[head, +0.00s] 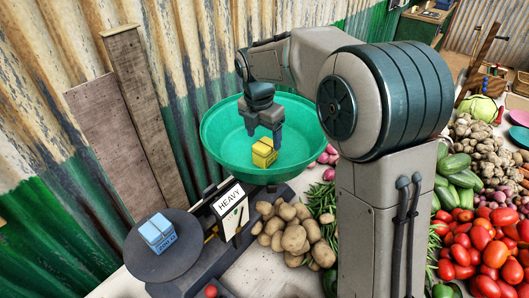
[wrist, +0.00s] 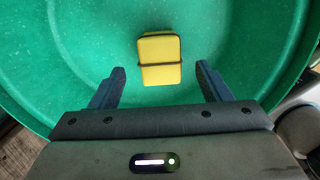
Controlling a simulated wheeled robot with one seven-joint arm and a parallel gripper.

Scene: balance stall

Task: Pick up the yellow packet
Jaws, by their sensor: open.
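The yellow packet (head: 264,153) sits in the green bowl-shaped pan (head: 222,125) of the balance. A dark band crosses it. In the wrist view the yellow packet (wrist: 160,60) lies ahead of the fingertips, roughly centred between them, with green pan (wrist: 60,60) around it. My gripper (head: 264,137) is inside the pan's rim, pointing down, close to the packet. In the wrist view my gripper (wrist: 161,75) has its two fingers spread wide, with nothing between them.
A blue packet (head: 158,232) rests on the balance's dark round plate (head: 168,263) at lower left. A sign reading HEAVY (head: 230,199) stands between plate and pan. Potatoes (head: 296,232), tomatoes (head: 480,255) and cucumbers (head: 452,178) lie nearby. A corrugated wall (head: 60,130) stands behind.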

